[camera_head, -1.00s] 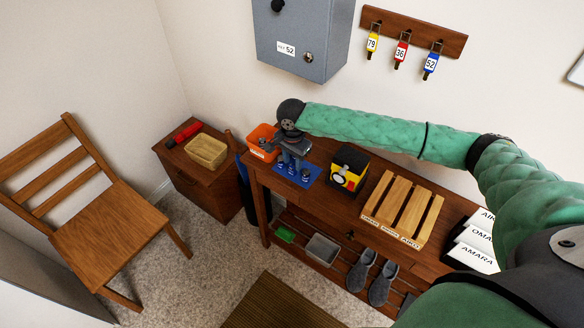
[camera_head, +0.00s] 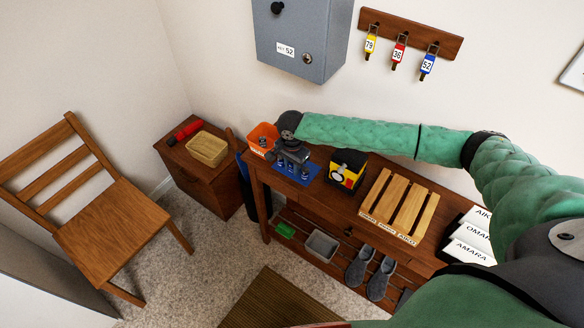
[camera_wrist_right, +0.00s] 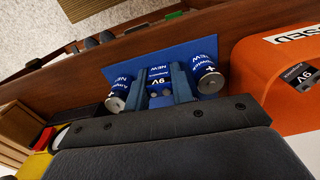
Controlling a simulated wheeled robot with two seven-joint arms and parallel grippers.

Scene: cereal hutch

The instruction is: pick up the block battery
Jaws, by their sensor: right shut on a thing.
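The block battery (camera_wrist_right: 157,77), blue with "9V" and "NEW" lettering, is between the two fingers of my right gripper (camera_wrist_right: 159,86) in the right wrist view. The gripper is shut on it, low over the blue mat (camera_wrist_right: 193,50). Round blue batteries stand close on both sides, one at left (camera_wrist_right: 117,94) and one at right (camera_wrist_right: 207,78). My left gripper is not in view.
An orange bin (camera_wrist_right: 256,108) marked "USED", with a dark 9V battery (camera_wrist_right: 298,75) in it, stands right beside the mat. A yellow and black box (camera_head: 347,170) and a slatted wooden rack (camera_head: 399,204) stand further right on the table.

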